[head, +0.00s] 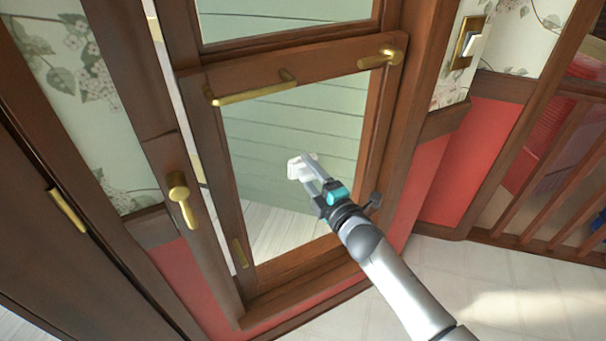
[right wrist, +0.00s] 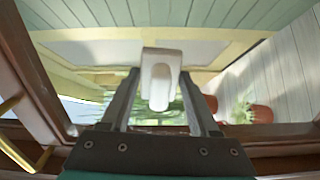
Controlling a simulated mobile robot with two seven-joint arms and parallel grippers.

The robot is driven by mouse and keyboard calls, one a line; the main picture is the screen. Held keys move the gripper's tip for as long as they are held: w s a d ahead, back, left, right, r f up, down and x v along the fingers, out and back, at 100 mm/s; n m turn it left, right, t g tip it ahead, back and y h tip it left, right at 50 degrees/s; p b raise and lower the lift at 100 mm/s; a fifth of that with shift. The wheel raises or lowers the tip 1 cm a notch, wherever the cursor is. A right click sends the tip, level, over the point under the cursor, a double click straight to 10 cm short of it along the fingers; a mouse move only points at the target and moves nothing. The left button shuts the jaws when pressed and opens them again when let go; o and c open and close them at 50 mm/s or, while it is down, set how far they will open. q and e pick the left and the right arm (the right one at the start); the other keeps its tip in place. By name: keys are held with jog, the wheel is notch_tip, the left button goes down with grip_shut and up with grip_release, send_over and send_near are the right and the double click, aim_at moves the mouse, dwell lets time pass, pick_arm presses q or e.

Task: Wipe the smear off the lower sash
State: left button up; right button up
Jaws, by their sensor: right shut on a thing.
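The lower sash (head: 325,66) is a brown wooden frame around a clear pane (head: 290,130), in the middle of the head view. My right gripper (head: 305,170) reaches up from the lower right to in front of the pane. It is shut on a small white wiping block (head: 297,166), which also shows between the two fingers in the right wrist view (right wrist: 160,80). The block is at or close to the glass; I cannot tell if it touches. I cannot make out a smear on the pane. My left gripper is not in view.
Brass fittings include a bar handle (head: 255,93) and a latch (head: 382,58) on the sash rail, and a lever handle (head: 181,198) at left. A light switch (head: 468,43) is on the wall at right. A wooden railing (head: 545,190) stands far right. Pale floor (head: 440,270) is open below.

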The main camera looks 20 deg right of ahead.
aim_at(292, 173)
jog(key=shift+w+d+r, duration=0.1)
jog(key=shift+w+d, duration=0.1)
jog(key=shift+d, duration=0.75)
jog(key=shift+w+d+r, duration=0.1)
jog(key=shift+w+d, duration=0.1)
jog(key=shift+d, duration=0.7)
jog(key=shift+w+d+f, duration=0.1)
jog(key=shift+d, duration=0.75)
jog(key=shift+w+d+f, duration=0.1)
jog(key=shift+d, duration=0.7)
jog(key=shift+w+d+b, duration=0.2)
jog(key=shift+d+b, duration=0.05)
jog(key=shift+d, duration=0.45)
jog(key=shift+w+d+b, duration=0.15)
jog(key=shift+d+b, duration=0.05)
jog(key=shift+d, duration=0.5)
jog(key=shift+d+r, duration=0.1)
jog(key=shift+d, duration=0.05)
jog(key=shift+s+a+p, duration=0.35)
jog(key=shift+a, duration=1.35)
jog(key=shift+s+a+p, duration=0.35)
jog(key=shift+a+p, duration=0.05)
jog(key=shift+a, duration=1.25)
jog(key=shift+s+a+p, duration=0.35)
jog(key=shift+a, duration=1.35)
jog(key=shift+s+a, duration=0.2)
jog(key=shift+a, duration=1.45)
